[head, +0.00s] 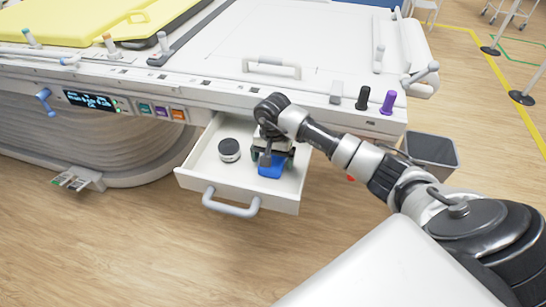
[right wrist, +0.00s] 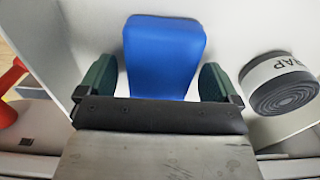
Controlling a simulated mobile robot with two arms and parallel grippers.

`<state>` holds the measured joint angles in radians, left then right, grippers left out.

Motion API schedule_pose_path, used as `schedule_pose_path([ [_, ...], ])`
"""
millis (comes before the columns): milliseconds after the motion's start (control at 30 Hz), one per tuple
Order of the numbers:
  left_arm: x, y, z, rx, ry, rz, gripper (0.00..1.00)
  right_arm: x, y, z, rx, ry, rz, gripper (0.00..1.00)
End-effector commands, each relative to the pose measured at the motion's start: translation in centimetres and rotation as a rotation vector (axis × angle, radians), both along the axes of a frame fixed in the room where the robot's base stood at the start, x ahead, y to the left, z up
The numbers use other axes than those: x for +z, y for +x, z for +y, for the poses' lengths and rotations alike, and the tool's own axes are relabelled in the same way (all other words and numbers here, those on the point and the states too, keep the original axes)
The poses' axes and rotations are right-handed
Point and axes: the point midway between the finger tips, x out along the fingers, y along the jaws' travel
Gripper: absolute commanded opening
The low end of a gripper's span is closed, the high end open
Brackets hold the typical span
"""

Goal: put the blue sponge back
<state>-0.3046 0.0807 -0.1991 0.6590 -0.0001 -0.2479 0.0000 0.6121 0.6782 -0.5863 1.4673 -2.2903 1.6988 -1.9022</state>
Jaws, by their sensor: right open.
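The blue sponge (head: 270,168) lies in the open white drawer (head: 208,168), towards its right side. In the right wrist view the blue sponge (right wrist: 163,55) lies on the drawer floor between and beyond the fingertips. My right gripper (head: 272,157) reaches down into the drawer over the sponge. Its two green fingers show in the right wrist view (right wrist: 160,80), spread apart on either side of the sponge's near end, with small gaps visible. The palm hides the sponge's near end. My left gripper is not in view.
A dark-topped roll (head: 229,149), labelled on its side, sits left of the sponge in the drawer; it also shows in the right wrist view (right wrist: 283,82). The drawer handle (head: 231,205) faces front. A grey bin (head: 432,153) stands right of the drawer.

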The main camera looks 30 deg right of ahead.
Motion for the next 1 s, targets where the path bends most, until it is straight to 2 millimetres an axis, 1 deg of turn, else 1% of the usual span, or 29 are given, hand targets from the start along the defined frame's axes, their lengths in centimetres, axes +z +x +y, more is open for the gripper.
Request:
schedule_pose_path([
  [133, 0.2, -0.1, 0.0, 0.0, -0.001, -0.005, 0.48, 0.3, 0.0, 0.0, 0.0, 0.0, 0.0, 0.94],
  [167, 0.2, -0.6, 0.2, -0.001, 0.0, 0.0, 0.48, 0.4, 0.0, 0.0, 0.0, 0.001, 0.001, 0.94],
  [200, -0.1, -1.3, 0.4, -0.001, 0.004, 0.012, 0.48, 0.9, 0.1, -0.1, 0.0, -0.001, -0.003, 0.94],
  [267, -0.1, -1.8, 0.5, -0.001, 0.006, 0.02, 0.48, 2.1, 0.1, -0.1, 0.0, -0.002, -0.006, 0.94],
  [300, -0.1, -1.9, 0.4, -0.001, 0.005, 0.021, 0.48, 2.9, 0.1, -0.1, 0.0, -0.002, -0.006, 0.94],
  [500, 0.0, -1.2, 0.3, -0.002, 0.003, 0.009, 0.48, 7.5, 0.1, -0.1, 0.0, -0.003, -0.006, 0.94],
  [600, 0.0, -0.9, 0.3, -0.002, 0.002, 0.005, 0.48, 9.4, 0.1, -0.1, 0.001, -0.001, -0.003, 0.94],
  [700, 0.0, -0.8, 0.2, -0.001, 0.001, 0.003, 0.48, 10.8, 0.1, 0.0, -0.001, 0.0, -0.003, 0.94],
  [833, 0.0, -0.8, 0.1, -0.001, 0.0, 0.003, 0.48, 11.9, 0.0, 0.0, 0.0, -0.001, -0.001, 0.94],
  [1000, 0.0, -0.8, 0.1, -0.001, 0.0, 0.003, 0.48, 12.3, 0.0, 0.0, 0.0, 0.001, 0.001, 0.94],
])
